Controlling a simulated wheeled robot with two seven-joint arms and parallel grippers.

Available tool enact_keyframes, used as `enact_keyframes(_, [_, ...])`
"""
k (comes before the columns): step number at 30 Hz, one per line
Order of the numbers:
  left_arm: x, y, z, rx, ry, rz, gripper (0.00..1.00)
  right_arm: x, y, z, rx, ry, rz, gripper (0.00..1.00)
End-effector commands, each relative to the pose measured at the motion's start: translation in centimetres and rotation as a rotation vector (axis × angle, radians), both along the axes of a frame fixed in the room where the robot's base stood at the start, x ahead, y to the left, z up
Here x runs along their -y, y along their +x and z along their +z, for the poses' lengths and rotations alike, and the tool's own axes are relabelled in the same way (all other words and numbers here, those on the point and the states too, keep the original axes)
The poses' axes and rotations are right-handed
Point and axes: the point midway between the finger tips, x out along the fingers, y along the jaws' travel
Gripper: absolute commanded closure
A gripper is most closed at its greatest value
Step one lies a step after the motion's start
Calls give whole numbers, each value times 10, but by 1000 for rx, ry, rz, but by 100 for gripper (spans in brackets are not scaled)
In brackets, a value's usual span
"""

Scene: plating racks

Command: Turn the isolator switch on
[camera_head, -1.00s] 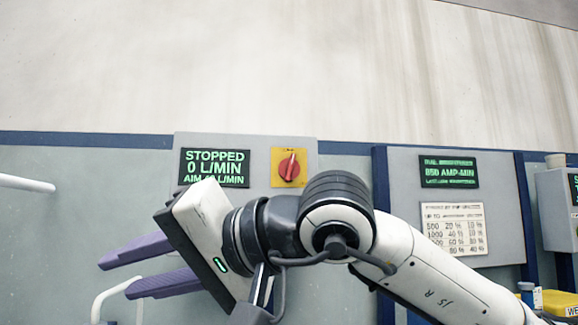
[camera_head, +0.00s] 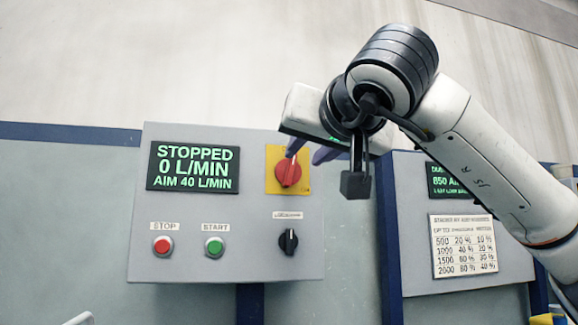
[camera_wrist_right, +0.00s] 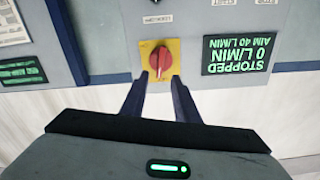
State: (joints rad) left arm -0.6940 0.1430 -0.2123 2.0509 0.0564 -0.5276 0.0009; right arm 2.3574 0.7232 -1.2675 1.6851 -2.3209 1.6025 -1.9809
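The isolator switch is a red rotary knob (camera_head: 288,173) on a yellow square plate (camera_head: 272,184), at the upper right of a grey control panel (camera_head: 190,265). Its pale pointer line stands nearly upright, leaning slightly right. The knob also shows in the right wrist view (camera_wrist_right: 161,58), where the picture is upside down. My right gripper (camera_head: 303,156) is at the plate's upper right, with purple fingers apart and nothing between them. In the right wrist view, its fingertips (camera_wrist_right: 161,78) are spread on either side of the knob's line, just short of it; contact cannot be told. My left gripper is out of view.
The panel's display (camera_head: 193,168) reads STOPPED, 0 L/MIN, AIM 40 L/MIN. Below are a red stop button (camera_head: 163,246), a green start button (camera_head: 213,247) and a black selector (camera_head: 288,241). A second panel (camera_head: 408,225) stands to the right, behind my arm.

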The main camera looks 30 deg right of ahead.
Motion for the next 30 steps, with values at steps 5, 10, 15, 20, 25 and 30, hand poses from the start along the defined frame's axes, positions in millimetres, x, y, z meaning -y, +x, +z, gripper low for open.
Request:
enact_keyframes(5, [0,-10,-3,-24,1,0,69,9,35,-1,-4,0,0,72])
enact_keyframes(10, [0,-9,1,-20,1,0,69,15,62,0,-4,0,1,72])
enact_keyframes(15, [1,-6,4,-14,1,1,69,19,76,0,-1,0,2,72])
enact_keyframes(20, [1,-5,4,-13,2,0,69,20,80,-1,-2,-1,2,72])
enact_keyframes(25, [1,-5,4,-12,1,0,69,19,80,-1,-2,-1,2,72])
enact_keyframes(30, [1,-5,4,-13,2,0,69,19,79,-1,-2,-1,2,100])
